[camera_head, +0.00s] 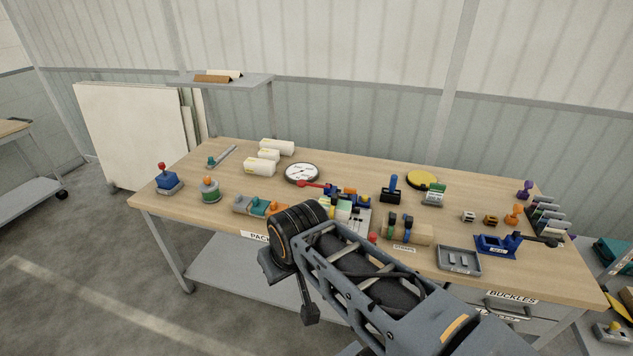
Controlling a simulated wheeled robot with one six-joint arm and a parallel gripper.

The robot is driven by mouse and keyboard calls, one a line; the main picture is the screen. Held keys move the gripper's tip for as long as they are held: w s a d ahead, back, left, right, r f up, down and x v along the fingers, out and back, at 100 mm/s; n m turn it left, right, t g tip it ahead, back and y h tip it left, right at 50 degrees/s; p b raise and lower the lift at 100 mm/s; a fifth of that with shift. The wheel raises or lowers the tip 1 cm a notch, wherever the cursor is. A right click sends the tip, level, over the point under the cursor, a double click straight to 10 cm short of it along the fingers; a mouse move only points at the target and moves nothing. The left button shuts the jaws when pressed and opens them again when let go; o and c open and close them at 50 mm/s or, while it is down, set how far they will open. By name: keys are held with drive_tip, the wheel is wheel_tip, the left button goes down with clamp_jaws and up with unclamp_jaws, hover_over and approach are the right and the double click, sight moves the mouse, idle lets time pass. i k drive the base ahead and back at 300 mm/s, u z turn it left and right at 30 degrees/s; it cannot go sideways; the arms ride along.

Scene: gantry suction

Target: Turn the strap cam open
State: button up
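I cannot tell for sure which thing is the strap cam. A small pale tan block with dark and blue-green bands (424,234) sits by a label that seems to read "STRAPS" (404,248), right of my arm. A blue fixture with a dark lever (497,244) stands further right, near the bench's front edge. My arm reaches in from the lower right and hides part of the bench. A dark end piece, seemingly my gripper (309,314), hangs in front of the bench, apart from these things. Its fingers cannot be made out.
The wooden bench (222,172) is crowded in the middle and right. A grey tray (459,260) sits near its front edge. A white dial (302,173), white rolls (277,147) and a yellow disc (422,178) lie further back. The floor at the left is clear.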

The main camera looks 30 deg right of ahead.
sight(349, 191)
drive_tip(key=z, duration=0.1)
drive_tip(key=i, duration=0.7)
drive_tip(key=z, duration=0.85)
drive_tip(key=i, duration=0.35)
drive_tip(key=z, duration=0.3)
